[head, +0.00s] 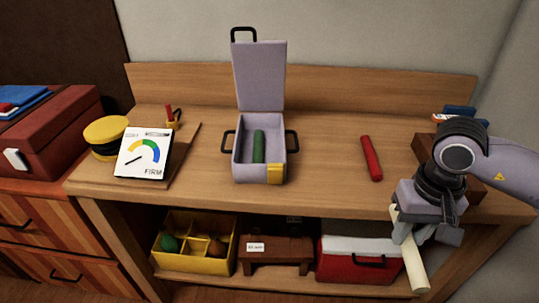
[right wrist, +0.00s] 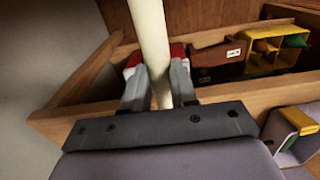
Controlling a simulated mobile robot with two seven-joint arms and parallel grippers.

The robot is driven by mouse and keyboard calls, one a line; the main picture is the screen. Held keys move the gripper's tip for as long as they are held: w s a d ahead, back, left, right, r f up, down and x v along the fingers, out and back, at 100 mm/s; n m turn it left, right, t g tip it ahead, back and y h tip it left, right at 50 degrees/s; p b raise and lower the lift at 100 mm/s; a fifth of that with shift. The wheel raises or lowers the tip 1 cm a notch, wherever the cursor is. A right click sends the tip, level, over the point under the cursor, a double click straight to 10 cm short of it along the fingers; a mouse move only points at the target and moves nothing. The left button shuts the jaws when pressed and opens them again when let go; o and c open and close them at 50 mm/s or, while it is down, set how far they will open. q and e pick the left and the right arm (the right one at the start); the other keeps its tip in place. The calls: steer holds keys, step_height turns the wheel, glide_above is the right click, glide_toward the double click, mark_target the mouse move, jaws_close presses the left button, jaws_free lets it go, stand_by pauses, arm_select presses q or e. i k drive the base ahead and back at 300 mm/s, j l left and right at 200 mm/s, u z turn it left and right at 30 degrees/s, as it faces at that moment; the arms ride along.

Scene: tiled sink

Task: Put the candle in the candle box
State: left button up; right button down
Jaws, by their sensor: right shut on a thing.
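A cream candle (head: 415,265) is held in my right gripper (head: 405,232) in front of the table's right front edge, tilted, its lower end hanging below the tabletop. In the right wrist view, the two fingers (right wrist: 159,88) are shut on the cream candle (right wrist: 150,32), one on each side. The lilac candle box (head: 240,172) stands mid-table with its lid (head: 260,75) raised upright. A green candle (head: 259,147) lies inside it. A red candle (head: 371,158) lies on the tabletop between the box and my right arm. My left gripper is not in view.
A gauge card (head: 143,152) and yellow-and-black round item (head: 106,135) are at the table's left. Below are a yellow divided crate (head: 172,264), a small brown bench (head: 275,249) and a red-and-white cooler (head: 345,270). Tabletop around the box is mostly clear.

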mark_target(276, 157)
steer(key=k+j+u, duration=0.15)
steer(key=j+u, duration=0.15)
steer(key=k+j+u, duration=0.15)
steer(key=j+u, duration=0.15)
steer(key=j, duration=0.25)
steer(key=k+j+u, duration=0.1)
steer(key=j+u, duration=0.2)
steer(key=j, duration=0.1)
